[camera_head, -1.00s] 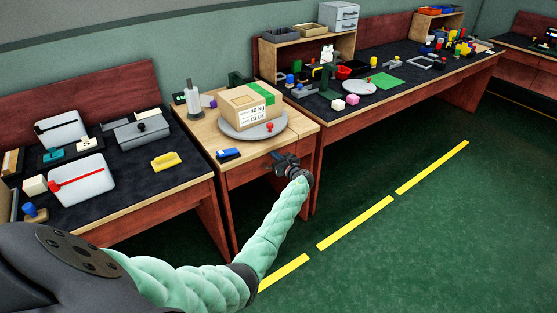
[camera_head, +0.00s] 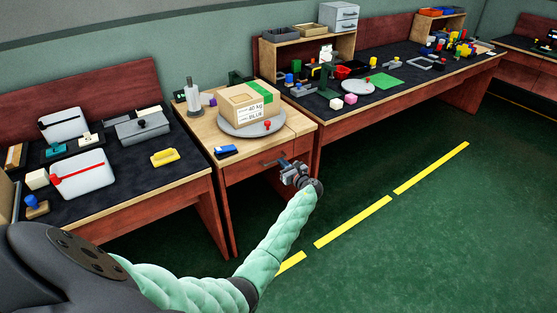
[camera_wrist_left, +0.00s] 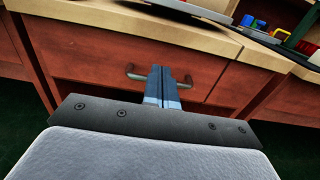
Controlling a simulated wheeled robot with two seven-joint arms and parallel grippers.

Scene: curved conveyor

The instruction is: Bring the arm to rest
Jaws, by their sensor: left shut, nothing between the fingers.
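My left gripper (camera_head: 286,165) is at the end of my green-sleeved left arm, in front of the small wooden table with a drawer (camera_head: 240,173). In the left wrist view its two fingers (camera_wrist_left: 163,75) are together and hold nothing. They point at the drawer front, and the dark drawer handle (camera_wrist_left: 205,88) shows behind them on both sides. I cannot tell exactly how far the fingertips are from the handle. The drawer looks closed. My right gripper is not in view.
A cardboard box (camera_head: 240,106) stands on a round grey plate (camera_head: 226,127) on the small table, with a blue item (camera_head: 226,150) near the front edge. Cluttered dark worktops stand left (camera_head: 120,180) and right. The green floor (camera_head: 420,220) to the right is open.

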